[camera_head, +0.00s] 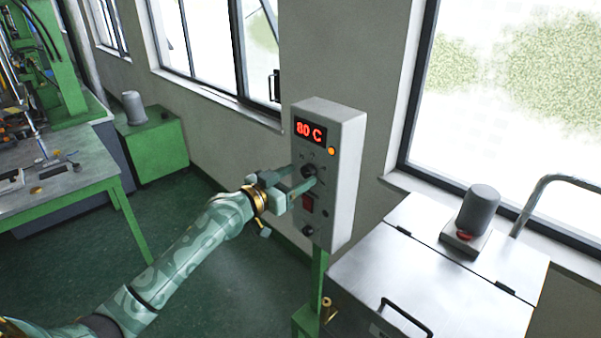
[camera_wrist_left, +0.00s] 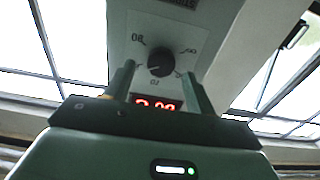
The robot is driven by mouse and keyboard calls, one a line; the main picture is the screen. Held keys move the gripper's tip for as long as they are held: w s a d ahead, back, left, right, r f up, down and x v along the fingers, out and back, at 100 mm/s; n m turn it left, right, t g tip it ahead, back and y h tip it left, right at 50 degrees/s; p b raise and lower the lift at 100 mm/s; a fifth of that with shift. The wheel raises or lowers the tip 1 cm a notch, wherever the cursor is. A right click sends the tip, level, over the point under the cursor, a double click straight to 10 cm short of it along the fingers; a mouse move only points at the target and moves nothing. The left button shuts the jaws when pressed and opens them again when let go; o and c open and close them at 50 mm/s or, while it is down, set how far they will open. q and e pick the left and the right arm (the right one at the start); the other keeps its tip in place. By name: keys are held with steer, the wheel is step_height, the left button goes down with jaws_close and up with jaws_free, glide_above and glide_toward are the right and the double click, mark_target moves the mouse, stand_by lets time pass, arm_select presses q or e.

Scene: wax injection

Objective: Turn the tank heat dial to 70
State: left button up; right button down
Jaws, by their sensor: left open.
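The heat dial (camera_head: 308,171) is a black round knob on the front of a grey control box (camera_head: 346,165). The box's red display (camera_head: 310,130) reads 80 C. My left gripper (camera_head: 303,176) is open, its two fingers pointing at the box front around the dial's height. In the left wrist view the dial (camera_wrist_left: 160,62) shows between and just beyond the fingertips (camera_wrist_left: 158,73), with printed scale numbers around it, upside down. I cannot tell whether the fingers touch the dial. My right gripper is not in view.
An orange lamp (camera_head: 331,152) and a red switch (camera_head: 308,204) sit on the box near the fingers. The box stands on a green post (camera_head: 318,275). A metal tank (camera_head: 440,270) with a handle and a grey motor (camera_head: 478,209) stands at right. A green-framed table is at left.

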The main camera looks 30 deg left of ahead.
arm_select(q)
steer(key=shift+x, duration=0.9)
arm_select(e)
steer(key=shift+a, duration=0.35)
arm_select(q)
steer(key=c, duration=1)
steer(key=shift+o, duration=0.2)
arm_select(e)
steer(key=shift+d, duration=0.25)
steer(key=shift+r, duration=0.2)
